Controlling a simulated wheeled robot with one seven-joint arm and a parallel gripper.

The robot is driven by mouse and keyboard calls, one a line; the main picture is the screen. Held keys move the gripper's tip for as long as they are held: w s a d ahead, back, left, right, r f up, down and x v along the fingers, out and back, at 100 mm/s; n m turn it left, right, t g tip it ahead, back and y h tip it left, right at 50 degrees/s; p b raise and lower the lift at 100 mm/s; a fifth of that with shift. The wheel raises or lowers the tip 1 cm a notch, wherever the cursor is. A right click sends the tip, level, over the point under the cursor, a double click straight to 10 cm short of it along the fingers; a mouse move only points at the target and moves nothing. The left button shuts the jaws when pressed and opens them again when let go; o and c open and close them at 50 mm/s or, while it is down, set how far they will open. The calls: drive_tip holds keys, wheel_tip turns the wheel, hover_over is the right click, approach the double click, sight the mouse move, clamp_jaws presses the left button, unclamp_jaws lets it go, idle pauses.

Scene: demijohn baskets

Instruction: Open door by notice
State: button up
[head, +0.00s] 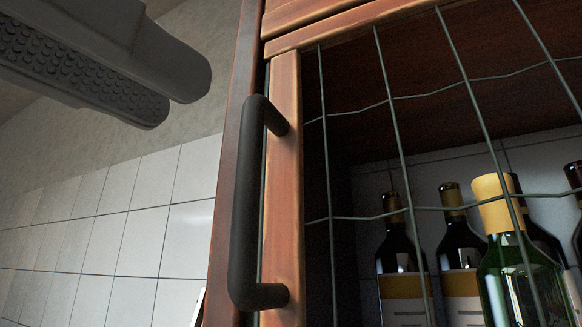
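The wooden cabinet door has a reddish-brown frame (284,190) with wire mesh (403,150) across its opening. A dark bar handle (247,200) stands upright on the left part of the door frame. The door looks shut against the cabinet side. My gripper (180,98) is at the upper left, apart from the handle and left of it. A textured pad shows on one finger and the fingers look parted, with nothing between them. A thin white edge (198,308) shows at the bottom, left of the cabinet; I cannot tell whether it is the notice.
Behind the mesh stand several bottles, including a green one with a gold top (510,265) and dark ones with pale labels (402,290). A second wooden panel (310,12) is above the door. The wall at left has white tiles (130,240) below plaster.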

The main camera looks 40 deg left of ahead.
sight(241, 146)
drive_tip(key=shift+w+f+p, duration=0.2)
drive_tip(key=shift+w+p, duration=0.35)
drive_tip(key=shift+w, duration=1.4)
drive_tip(key=shift+w+f+p, duration=0.2)
drive_tip(key=shift+w+p, duration=0.35)
drive_tip(key=shift+w, duration=1.4)
clamp_jaws()
drive_tip(key=shift+a, duration=0.1)
